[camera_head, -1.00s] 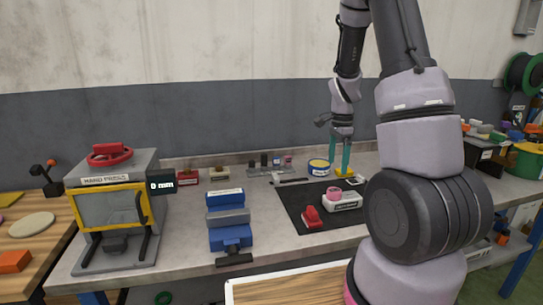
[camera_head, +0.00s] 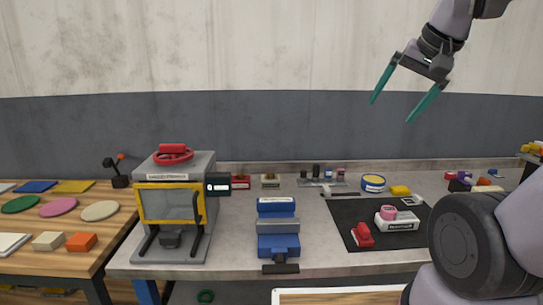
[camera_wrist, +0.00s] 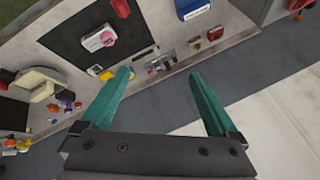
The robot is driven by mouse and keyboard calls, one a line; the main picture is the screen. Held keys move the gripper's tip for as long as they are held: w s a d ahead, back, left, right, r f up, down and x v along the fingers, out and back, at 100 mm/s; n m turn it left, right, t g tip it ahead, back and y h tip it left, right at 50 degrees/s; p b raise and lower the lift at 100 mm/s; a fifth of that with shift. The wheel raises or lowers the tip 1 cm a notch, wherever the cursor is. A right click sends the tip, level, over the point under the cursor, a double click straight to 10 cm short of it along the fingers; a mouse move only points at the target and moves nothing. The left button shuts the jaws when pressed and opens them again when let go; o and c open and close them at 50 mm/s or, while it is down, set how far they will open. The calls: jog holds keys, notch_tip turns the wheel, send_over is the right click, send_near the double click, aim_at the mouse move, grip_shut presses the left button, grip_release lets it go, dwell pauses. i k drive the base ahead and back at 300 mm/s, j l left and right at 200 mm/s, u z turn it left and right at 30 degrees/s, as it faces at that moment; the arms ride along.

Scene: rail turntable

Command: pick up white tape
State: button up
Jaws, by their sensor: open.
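I cannot single out a plain roll of white tape. A white tape dispenser (camera_head: 398,225) with a pink roll (camera_head: 388,212) on it sits on the black mat (camera_head: 350,217), right of centre on the bench. The dispenser also shows at the upper left of the wrist view (camera_wrist: 93,43). My gripper (camera_head: 392,110) is open and empty, high in front of the wall, well above the bench.
A red stapler (camera_head: 362,236) lies on the mat beside the dispenser. A round yellow-and-blue tin (camera_head: 373,183) and a yellow block (camera_head: 400,190) stand behind. A blue vise (camera_head: 278,235) and a grey box machine (camera_head: 175,205) stand to the left. The air around my gripper is clear.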

aim_at(416, 199)
jog(key=z, duration=0.8)
jog(key=i+l, duration=0.2)
jog(key=l, duration=0.15)
jog(key=i+l+u, duration=0.15)
jog(key=l, duration=0.15)
jog(key=i+l, duration=0.2)
jog(key=l, duration=0.15)
jog(key=i+l+u, duration=0.1)
jog(key=l, duration=0.3)
jog(key=i+l+u, duration=0.1)
jog(key=l, duration=0.25)
jog(key=i, duration=0.1)
